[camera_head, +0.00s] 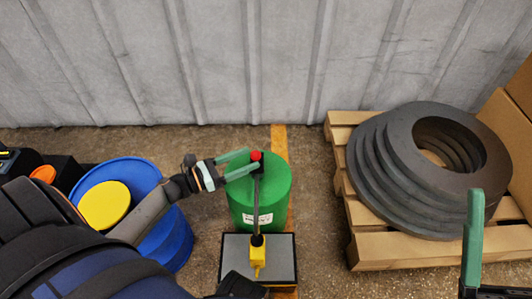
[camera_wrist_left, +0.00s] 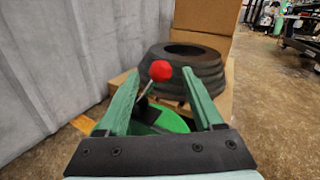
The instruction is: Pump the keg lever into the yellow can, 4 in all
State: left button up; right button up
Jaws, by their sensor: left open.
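The green keg (camera_head: 275,190) stands upright near the wall. Its grey lever (camera_head: 257,210) has a red knob (camera_head: 256,155) at its end. The small yellow can (camera_head: 258,256) sits on a grey, black-edged plate (camera_head: 283,250) in front of the keg. My left gripper (camera_head: 251,161) is open, its fingertips at the knob. In the left wrist view the knob (camera_wrist_left: 161,71) shows in the gap between the two green fingers, with the keg top (camera_wrist_left: 172,121) below; contact cannot be told. One finger of my right gripper (camera_head: 473,240) shows at lower right; its jaw state is unclear.
A blue drum (camera_head: 172,237) with a yellow disc (camera_head: 105,205) stands left of the keg. At right, a wooden pallet (camera_head: 400,250) carries stacked dark rings (camera_head: 375,165) and cardboard boxes (camera_head: 500,135). A corrugated wall (camera_head: 230,60) closes the back. Floor is clear between keg and pallet.

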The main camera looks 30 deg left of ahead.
pick_arm(q)
jog(key=x, duration=0.6)
jog(key=shift+w+b, duration=0.15)
jog(key=shift+b, duration=0.3)
jog(key=shift+d, duration=0.1)
grip_shut()
dwell(0.9)
